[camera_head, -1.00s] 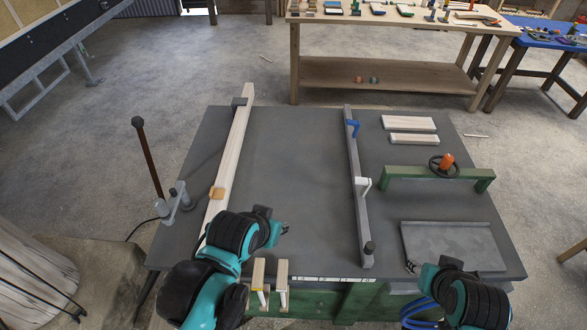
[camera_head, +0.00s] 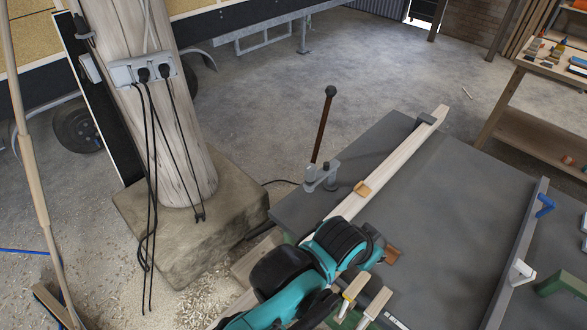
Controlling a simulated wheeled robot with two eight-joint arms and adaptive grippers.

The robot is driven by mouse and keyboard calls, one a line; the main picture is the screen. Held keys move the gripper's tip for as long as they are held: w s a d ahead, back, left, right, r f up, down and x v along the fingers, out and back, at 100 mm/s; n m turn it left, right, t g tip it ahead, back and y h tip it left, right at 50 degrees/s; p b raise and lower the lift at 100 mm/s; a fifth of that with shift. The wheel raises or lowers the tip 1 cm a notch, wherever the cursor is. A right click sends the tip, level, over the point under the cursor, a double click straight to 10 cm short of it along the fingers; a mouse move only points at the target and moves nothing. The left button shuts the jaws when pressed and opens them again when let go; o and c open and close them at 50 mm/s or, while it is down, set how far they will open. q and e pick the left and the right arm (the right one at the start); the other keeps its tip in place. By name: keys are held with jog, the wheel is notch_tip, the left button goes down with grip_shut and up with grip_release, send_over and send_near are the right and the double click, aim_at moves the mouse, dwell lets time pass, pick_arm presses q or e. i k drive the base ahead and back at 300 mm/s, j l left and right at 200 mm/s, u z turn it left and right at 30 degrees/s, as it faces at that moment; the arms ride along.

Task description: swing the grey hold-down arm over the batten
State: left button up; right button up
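The pale batten (camera_head: 402,152) lies along the left side of the dark grey table, its far end by a dark grey block (camera_head: 425,121). A small tan block (camera_head: 362,189) sits on it. At the table's left edge stands a grey clamp piece (camera_head: 321,177), beside the batten and not over it. A brown lever (camera_head: 322,125) with a black knob rises from it, nearly upright. Which grey part is the hold-down arm is hard to tell. My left gripper (camera_head: 388,255) is over the near-left table, partly hidden by its arm; its fingers are unclear. My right gripper is out of view.
A wooden post (camera_head: 165,100) with sockets and hanging cables stands left on a stone block (camera_head: 195,235). Two wooden-topped pegs (camera_head: 357,284) stand at the table's near edge. A grey rail (camera_head: 518,250) with blue and white levers is to the right. The table's middle is clear.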

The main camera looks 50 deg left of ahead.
aim_at(329, 167)
jog(key=u, duration=1.5)
jog(key=k+j+u, duration=0.15)
jog(key=k+u, duration=0.3)
